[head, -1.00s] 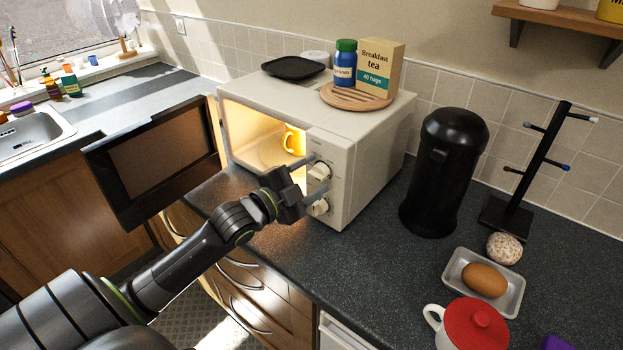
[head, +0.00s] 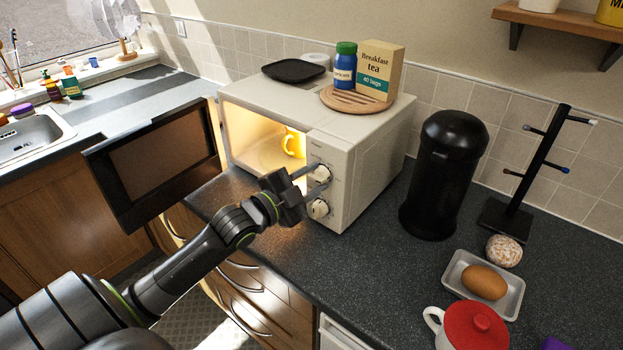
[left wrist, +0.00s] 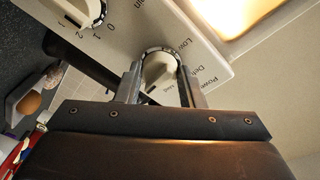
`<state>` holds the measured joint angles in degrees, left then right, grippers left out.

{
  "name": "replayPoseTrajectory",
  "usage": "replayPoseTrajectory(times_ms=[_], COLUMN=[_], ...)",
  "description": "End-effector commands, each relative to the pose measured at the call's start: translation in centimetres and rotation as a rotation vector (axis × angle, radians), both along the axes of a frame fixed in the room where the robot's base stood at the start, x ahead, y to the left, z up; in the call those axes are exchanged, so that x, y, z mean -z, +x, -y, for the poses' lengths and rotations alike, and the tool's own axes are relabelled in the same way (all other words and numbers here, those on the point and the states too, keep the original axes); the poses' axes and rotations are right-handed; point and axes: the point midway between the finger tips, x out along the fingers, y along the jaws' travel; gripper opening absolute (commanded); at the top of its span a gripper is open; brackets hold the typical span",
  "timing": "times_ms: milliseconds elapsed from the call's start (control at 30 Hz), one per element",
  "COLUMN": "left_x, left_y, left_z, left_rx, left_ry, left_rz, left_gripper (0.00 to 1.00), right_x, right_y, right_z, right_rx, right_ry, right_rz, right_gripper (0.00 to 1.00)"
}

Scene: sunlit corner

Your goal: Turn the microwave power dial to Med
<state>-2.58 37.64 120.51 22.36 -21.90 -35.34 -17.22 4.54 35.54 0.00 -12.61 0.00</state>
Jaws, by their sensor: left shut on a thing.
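The white microwave (head: 365,150) stands on the counter with its door (head: 150,165) open to the left. Its upper dial, the power dial (head: 320,173), is cream with a ridged grip. My left gripper (head: 322,174) is shut on this dial, one finger on each side. In the left wrist view the power dial (left wrist: 158,68) sits between the fingers, with "Low" and part of "Defrost" readable beside it. My right gripper is not in view.
The lower dial (head: 318,208) is close below the left gripper. A yellow mug (head: 293,143) is inside the lit microwave. A tea box (head: 379,70) and a blue jar (head: 344,67) stand on top. A black canister (head: 443,175) is to the right.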

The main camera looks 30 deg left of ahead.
Motion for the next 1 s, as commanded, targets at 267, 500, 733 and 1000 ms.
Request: replayPoseTrajectory(times_ms=[267,500,733,1000], left_x=[0.0,0.0,0.1,0.2], left_y=[0.0,0.0,0.0,0.0], left_z=[0.0,0.0,0.1,0.1], left_rx=[-0.001,-0.002,-0.002,-0.002], left_ry=[-0.196,-0.423,-0.632,-0.832], left_rz=[-0.018,-0.036,-0.052,-0.068], left_gripper=[0.12,0.12,0.12,0.12], right_x=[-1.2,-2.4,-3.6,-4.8], right_y=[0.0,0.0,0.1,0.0], right_z=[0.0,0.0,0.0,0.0], right_rx=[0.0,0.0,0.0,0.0], right_ry=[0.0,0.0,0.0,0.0], right_rz=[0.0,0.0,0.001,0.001], right_gripper=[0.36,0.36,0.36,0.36])
